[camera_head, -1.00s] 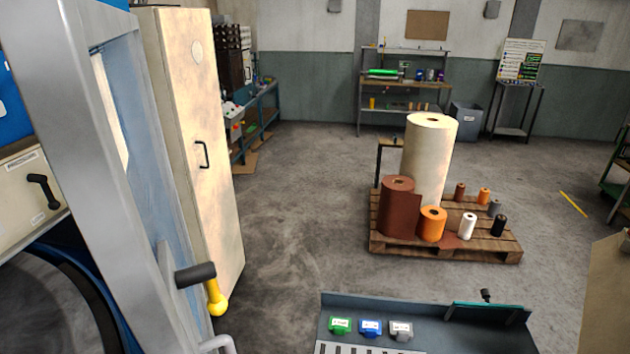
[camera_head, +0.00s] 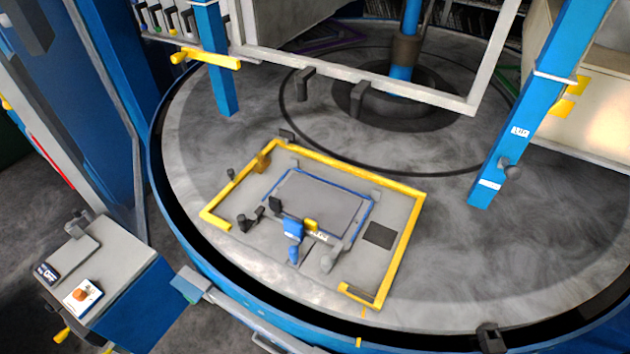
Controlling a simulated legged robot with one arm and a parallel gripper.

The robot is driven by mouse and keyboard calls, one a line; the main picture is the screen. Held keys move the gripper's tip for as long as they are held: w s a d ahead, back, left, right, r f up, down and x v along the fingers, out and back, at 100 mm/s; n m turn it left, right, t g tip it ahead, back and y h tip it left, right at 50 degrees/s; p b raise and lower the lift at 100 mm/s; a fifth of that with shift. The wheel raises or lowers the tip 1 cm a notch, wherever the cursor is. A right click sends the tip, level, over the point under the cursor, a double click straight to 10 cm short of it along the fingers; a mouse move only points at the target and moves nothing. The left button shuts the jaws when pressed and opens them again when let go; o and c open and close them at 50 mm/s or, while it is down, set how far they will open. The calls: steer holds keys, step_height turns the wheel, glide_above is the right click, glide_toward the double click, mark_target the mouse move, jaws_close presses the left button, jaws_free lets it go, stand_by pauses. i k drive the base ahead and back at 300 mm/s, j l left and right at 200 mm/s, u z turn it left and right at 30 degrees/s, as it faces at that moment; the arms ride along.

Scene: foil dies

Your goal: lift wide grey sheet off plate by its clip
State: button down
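A wide grey sheet (camera_head: 318,205) lies flat inside a thin blue outline on a grey plate (camera_head: 340,268). The plate sits on a large round turntable. A blue clip-like part (camera_head: 292,230) stands at the sheet's near edge, with a small yellow piece (camera_head: 311,225) beside it. I cannot tell for certain whether this blue part grips the sheet. A small dark square (camera_head: 379,235) lies right of the sheet. My gripper is not in view.
Yellow bars (camera_head: 345,166) edge the plate. Blue posts (camera_head: 545,95) and a pale guard frame (camera_head: 390,86) with two dark handles stand over the turntable (camera_head: 480,255). A control box with a red-orange button (camera_head: 80,295) stands at the lower left. The turntable's right side is clear.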

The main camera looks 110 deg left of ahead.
mark_target(302, 198)
steer(key=u, duration=3.5)
steer(key=i+j+z, duration=0.25)
steer(key=j, duration=0.3)
